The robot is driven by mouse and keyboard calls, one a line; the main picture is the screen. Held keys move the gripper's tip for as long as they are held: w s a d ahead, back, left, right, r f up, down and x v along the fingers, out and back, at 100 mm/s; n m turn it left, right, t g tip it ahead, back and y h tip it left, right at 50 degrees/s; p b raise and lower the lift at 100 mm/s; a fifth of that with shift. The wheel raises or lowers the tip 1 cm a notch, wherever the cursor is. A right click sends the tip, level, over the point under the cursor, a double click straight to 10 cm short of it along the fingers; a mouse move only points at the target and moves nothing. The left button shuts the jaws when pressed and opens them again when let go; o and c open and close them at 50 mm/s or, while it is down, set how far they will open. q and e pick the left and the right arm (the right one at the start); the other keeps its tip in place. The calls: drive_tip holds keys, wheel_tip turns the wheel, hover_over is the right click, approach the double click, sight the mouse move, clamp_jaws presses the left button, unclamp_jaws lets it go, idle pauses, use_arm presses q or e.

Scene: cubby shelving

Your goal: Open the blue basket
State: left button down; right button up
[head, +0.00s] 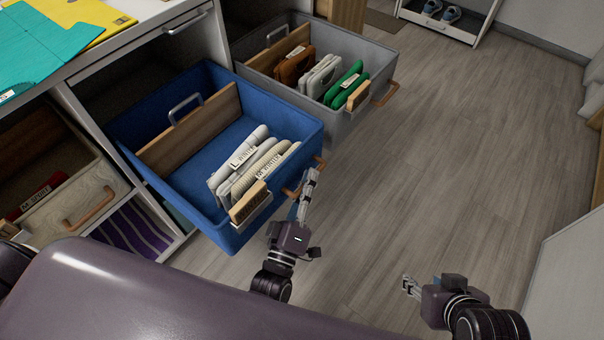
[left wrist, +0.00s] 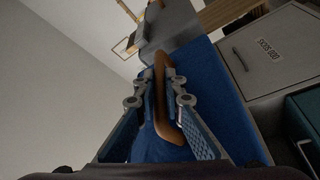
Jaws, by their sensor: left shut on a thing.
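The blue basket (head: 221,137) is pulled well out of its cubby in the head view. Inside it are a wooden divider and several folded light garments with tags near the front. My left gripper (head: 309,182) is at the basket's front and is shut on its brown handle (head: 292,191). In the left wrist view the handle (left wrist: 165,95) runs between the two fingers, with the blue front (left wrist: 222,75) behind it. My right gripper (head: 407,287) is over the floor at lower right, away from the basket; its finger opening is too small to judge.
A grey basket (head: 373,61) with folded clothes also stands out, right beside the blue one. A beige basket (head: 83,203) sits in a cubby at left. Folded shirts (head: 45,48) lie on the counter above. The wooden floor (head: 455,150) to the right is clear.

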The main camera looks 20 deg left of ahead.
use_arm(q)
drive_tip(key=shift+f, duration=0.15)
drive_tip(key=c, duration=2.3)
unclamp_jaws()
drive_tip(key=v, duration=1.2)
drive_tip(key=shift+d, duration=0.1)
